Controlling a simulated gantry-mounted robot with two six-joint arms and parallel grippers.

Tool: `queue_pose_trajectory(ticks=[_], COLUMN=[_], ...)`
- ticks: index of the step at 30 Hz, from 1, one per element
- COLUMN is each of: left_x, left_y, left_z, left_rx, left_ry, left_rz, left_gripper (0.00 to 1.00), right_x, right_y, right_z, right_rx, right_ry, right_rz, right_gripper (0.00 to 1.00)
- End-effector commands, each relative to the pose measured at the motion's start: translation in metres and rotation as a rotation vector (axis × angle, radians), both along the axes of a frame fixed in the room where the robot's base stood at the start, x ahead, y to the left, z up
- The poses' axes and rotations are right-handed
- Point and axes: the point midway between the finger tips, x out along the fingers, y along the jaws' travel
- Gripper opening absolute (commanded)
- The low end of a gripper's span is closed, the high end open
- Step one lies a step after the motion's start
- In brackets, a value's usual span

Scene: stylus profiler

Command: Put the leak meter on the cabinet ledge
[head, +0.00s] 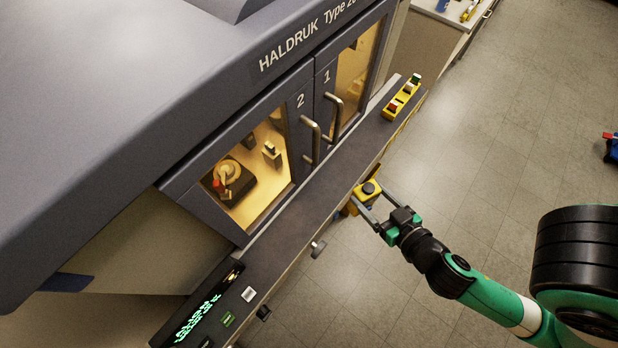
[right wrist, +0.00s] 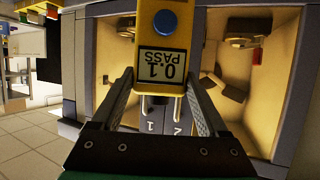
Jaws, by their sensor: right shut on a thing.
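The leak meter (right wrist: 161,62) is a yellow block. In the right wrist view it has a round blue button and a display reading "0.1 PASS". My right gripper (right wrist: 165,95) is shut on it, one finger on each side. I cannot tell whether the meter touches the ledge. My left gripper is not in view.
The grey cabinet has two glazed doors with bar handles (head: 311,140) above the ledge. A yellow button box (head: 402,97) sits at the ledge's far end. A green-lit display (head: 200,318) is at the near end. The ledge's middle is bare.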

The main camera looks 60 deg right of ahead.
Motion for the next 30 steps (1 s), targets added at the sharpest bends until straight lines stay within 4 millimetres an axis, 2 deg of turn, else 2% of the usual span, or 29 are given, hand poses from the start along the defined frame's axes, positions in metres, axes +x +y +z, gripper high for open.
queue_pose_trajectory(ticks=[5, 11, 13, 18, 20, 24, 27, 30], left_x=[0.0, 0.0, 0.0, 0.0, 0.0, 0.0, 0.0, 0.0], left_y=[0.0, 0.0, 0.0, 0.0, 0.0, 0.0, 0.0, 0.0], left_z=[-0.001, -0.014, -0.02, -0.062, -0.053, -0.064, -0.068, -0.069], left_rx=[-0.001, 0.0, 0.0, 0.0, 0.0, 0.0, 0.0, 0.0], left_ry=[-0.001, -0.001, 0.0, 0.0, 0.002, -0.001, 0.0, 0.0], left_rz=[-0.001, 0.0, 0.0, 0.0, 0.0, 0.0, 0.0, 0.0], left_gripper=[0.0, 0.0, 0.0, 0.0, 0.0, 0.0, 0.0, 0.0], right_x=[-0.001, 0.011, 0.019, 0.06, 0.075, 0.098, 0.11, 0.115], right_y=[0.0, -0.009, -0.016, -0.037, -0.046, -0.059, -0.065, -0.068], right_z=[0.006, -0.006, -0.007, -0.034, -0.033, -0.068, -0.082, -0.088], right_rx=[-0.005, 0.0, -0.007, -0.008, -0.008, -0.006, -0.006, -0.006], right_ry=[-0.01, -0.007, -0.019, -0.023, -0.015, -0.008, -0.008, -0.009], right_rz=[0.0, -0.014, -0.015, -0.007, -0.004, -0.001, -0.001, 0.0], right_gripper=[0.0, 0.0, 0.0, 0.0, 0.0, 0.0, 0.0, 0.0])
